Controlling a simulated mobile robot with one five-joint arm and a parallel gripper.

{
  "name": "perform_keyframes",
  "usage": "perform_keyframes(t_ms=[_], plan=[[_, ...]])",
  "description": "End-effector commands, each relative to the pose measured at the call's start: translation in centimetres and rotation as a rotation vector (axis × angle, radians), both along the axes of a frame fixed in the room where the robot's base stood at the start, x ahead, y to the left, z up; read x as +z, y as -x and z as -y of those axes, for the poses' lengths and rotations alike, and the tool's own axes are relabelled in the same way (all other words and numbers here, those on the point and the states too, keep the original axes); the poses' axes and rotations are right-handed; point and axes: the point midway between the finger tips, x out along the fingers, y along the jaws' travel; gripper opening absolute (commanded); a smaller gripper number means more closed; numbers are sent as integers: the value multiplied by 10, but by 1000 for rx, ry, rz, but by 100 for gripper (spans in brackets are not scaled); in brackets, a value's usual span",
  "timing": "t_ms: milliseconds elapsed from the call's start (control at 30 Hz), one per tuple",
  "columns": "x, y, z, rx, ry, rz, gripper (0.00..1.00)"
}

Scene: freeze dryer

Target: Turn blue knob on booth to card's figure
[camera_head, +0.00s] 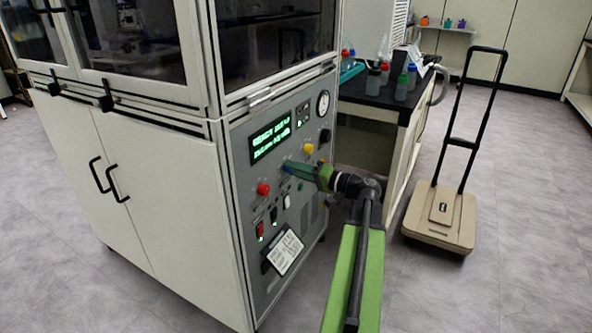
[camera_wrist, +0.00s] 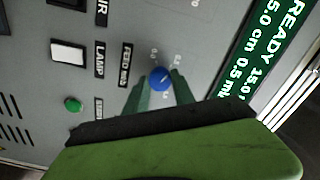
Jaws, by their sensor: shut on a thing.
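The blue knob (camera_wrist: 159,78) sits on the booth's grey control panel, with a short pale pointer line and small scale figures around it. In the wrist view my gripper (camera_wrist: 158,90) has a green finger on each side of the knob and is shut on it. In the head view my green gripper (camera_head: 291,167) reaches the panel just below the display and hides the knob. The white card (camera_head: 284,252) is fixed low on the panel; its print is too small to read. The green-lit display (camera_head: 271,138) shows READY and a figure of 0.5 in the wrist view.
A red knob (camera_head: 263,189), a yellow knob (camera_head: 308,148), a round gauge (camera_head: 323,103) and several switches share the panel. A dark-topped bench (camera_head: 385,98) with bottles stands behind my arm. A folding trolley (camera_head: 440,215) stands on the floor at right.

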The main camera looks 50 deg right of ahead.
Motion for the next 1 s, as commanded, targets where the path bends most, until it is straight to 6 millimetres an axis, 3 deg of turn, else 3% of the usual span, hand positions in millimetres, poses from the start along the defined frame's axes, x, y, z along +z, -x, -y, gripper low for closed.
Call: perform_keyframes(t_ms=[567, 600, 700, 767, 1000], plan=[[0, 0, 0, -1, -33, -9, 0], [0, 0, 0, -1, -33, -9, 32], [0, 0, 0, -1, -33, -9, 45], [0, 0, 0, 0, -33, -8, 52], [0, 0, 0, 0, -33, -8, 52]])
